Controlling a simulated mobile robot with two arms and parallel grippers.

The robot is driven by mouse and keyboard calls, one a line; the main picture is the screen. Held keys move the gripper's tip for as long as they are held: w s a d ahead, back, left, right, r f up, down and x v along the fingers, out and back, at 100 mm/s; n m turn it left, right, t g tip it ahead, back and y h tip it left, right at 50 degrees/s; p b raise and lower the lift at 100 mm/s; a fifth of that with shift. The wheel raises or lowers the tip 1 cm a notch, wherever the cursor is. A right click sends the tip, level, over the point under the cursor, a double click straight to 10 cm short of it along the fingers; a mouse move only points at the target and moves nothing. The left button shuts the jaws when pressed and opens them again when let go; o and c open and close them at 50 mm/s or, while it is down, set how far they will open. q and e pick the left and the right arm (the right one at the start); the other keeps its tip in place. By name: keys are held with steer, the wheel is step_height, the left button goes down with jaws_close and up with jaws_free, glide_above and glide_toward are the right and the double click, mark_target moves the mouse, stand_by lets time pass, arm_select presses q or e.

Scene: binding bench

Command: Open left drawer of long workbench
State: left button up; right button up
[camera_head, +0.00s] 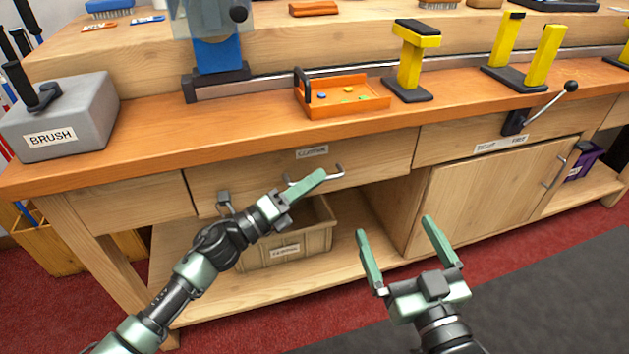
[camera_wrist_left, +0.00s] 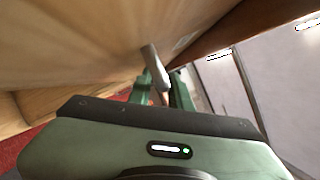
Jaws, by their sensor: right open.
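The long workbench (camera_head: 232,131) has a wide wooden drawer front (camera_head: 380,156) at its left, under the top. It has a label and a metal bar handle (camera_head: 338,172), and looks flush with the frame. My left gripper (camera_head: 308,184) is at this handle, its green fingers crossing the bar and hiding its middle. In the left wrist view the metal handle (camera_wrist_left: 154,62) runs between the two close-set fingers, which look shut on it. My right gripper (camera_head: 410,245) is open and empty, in front of the bench and lower right of the drawer.
A labelled bin (camera_head: 288,247) stands on the lower shelf beneath the drawer. A cabinet door (camera_head: 490,200) is to the right. On top are a grey BRUSH box (camera_head: 62,118), an orange tray (camera_head: 342,96) and yellow clamps (camera_head: 415,60). Floor in front is clear.

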arm_select(q)
steer(key=shift+w+d, duration=0.2)
steer(key=shift+d, duration=0.05)
jaws_close()
stand_by(1.4)
